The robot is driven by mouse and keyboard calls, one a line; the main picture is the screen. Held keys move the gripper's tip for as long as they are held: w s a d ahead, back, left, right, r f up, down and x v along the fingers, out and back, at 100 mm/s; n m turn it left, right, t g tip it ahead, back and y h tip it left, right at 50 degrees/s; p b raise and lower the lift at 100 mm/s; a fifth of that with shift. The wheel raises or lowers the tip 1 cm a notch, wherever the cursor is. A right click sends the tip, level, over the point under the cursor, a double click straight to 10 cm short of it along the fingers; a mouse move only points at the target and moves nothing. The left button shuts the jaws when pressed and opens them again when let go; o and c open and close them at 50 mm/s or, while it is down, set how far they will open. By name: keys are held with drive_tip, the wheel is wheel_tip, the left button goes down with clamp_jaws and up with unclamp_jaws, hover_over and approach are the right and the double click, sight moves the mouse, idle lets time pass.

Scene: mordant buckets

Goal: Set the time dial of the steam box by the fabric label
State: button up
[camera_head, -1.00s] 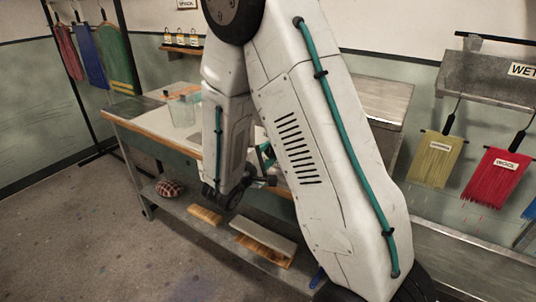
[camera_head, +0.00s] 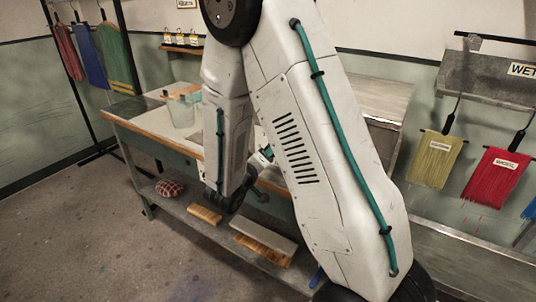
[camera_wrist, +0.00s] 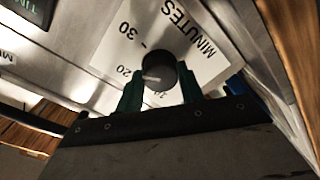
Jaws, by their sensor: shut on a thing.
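The time dial (camera_wrist: 163,72) is a round black knob with a white pointer mark, seen upside down in the wrist view. It sits on a white plate (camera_wrist: 118,40) marked MINUTES, on the metal front of the steam box (camera_wrist: 85,15). The pointer lies towards the 20; a further number below is mostly hidden. My gripper (camera_wrist: 161,88) has its green fingers on both sides of the dial and is shut on it. In the head view my arm hides the dial. A red fabric (camera_head: 492,178) hangs at right with a label (camera_head: 505,164) that seems to read WOOL.
A yellow-green fabric (camera_head: 438,160) hangs beside the red one; its label is too small to read. A workbench (camera_head: 145,120) carries a clear container (camera_head: 181,110). Its lower shelf (camera_head: 185,214) holds wooden blocks and a checked bundle (camera_head: 170,187). The floor at left is clear.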

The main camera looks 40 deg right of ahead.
drive_tip(key=m, duration=0.4)
drive_tip(key=shift+m, duration=2.1)
drive_tip(key=o, duration=1)
drive_tip(key=v, duration=0.8)
drive_tip(key=shift+f, duration=0.15)
drive_tip(key=shift+w, duration=0.1)
